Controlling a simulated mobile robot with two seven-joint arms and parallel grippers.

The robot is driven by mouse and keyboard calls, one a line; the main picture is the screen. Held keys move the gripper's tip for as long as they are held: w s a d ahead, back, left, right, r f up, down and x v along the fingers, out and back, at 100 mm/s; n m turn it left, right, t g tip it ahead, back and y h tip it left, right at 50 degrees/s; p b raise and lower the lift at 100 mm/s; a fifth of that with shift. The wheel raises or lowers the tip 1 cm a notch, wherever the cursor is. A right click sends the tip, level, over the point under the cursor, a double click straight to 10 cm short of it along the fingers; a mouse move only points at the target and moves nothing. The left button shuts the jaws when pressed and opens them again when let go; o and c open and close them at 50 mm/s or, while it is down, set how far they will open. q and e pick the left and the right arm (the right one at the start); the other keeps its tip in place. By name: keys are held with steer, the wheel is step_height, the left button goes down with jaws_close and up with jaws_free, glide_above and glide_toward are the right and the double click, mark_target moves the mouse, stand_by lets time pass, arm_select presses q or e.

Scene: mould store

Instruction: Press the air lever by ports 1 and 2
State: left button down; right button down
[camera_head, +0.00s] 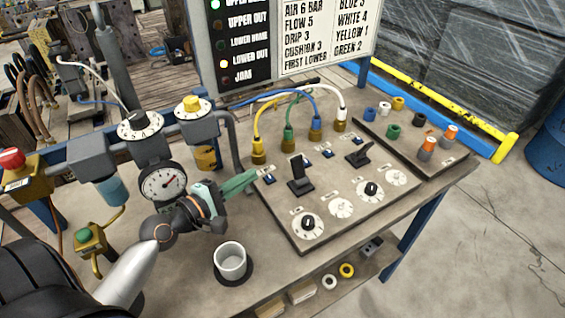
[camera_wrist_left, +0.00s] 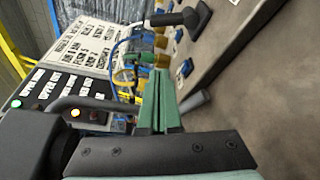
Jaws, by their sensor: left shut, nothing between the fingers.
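A black air lever (camera_head: 299,174) stands upright on the grey control plate (camera_head: 333,229), just in front of the yellow and green hoses. A second black lever (camera_head: 360,153) leans on the plate further right, by the white hose. The port numbers are too small to read. My left gripper (camera_head: 240,184) has green fingers, shut and empty, left of the plate's edge and apart from the first lever. Its fingers (camera_wrist_left: 160,88) show in the left wrist view, with one black lever (camera_wrist_left: 187,18) beyond them; I cannot tell which. My right gripper is not in view.
A white cup (camera_head: 230,261) stands on a dark mat in front of my left gripper. A pressure gauge (camera_head: 162,183) and regulator knobs are close behind and left. Dials (camera_head: 310,225) line the plate's front. Hoses arch behind the levers. Bare bench lies left of the plate.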

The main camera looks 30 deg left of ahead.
mark_target(299, 172)
arm_select(q)
steer(key=shift+w+d, duration=0.1)
steer(key=shift+w, duration=0.5)
steer(key=p+x, duration=0.1)
steer(key=x, duration=0.7)
steer(key=shift+w+d, duration=0.1)
steer(key=shift+w, duration=0.1)
steer(key=shift+s+d+r+p, duration=0.3)
steer(key=shift+d+p, duration=0.1)
steer(key=shift+d, duration=0.2)
steer(key=shift+s+d+r+p, duration=0.3)
steer(key=shift+d+p, duration=0.1)
steer(key=shift+d, duration=0.25)
steer(key=shift+s+d+r, duration=0.1)
steer(key=shift+s+d, duration=0.05)
steer(key=shift+d, duration=0.2)
